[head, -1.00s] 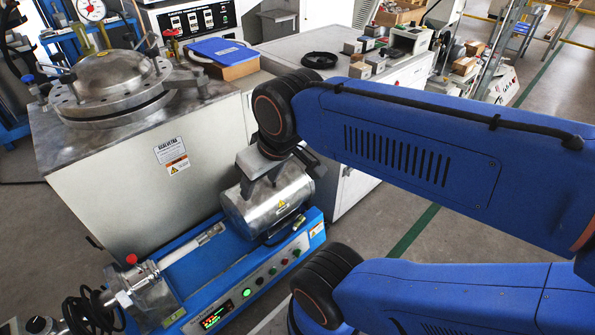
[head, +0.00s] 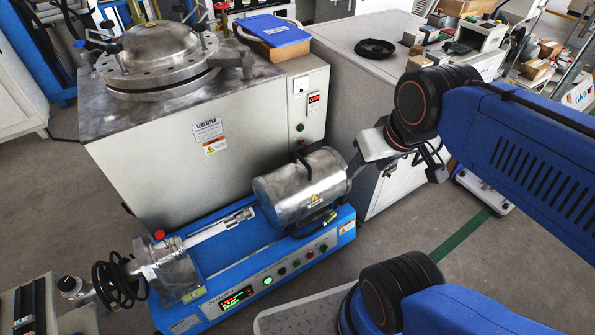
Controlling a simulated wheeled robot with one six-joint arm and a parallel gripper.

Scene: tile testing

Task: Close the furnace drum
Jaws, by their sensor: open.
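The furnace drum (head: 298,192) is a shiny metal cylinder lying on a blue bench machine (head: 210,265). It has a black handle (head: 302,165) on its upper side and a yellow warning label on its front. No open gap shows on the side facing me, but I cannot tell whether it is fully shut. My gripper (head: 392,168) is open and empty at the drum's right end. One finger is close to that end; I cannot tell whether it touches. The far side of the drum is hidden.
A large grey cabinet (head: 150,180) with a domed metal lid (head: 155,50) stands behind the drum. A white cabinet (head: 350,90) stands to its right. A metal tube (head: 210,230) lies left of the drum, near a coiled black cable (head: 118,285).

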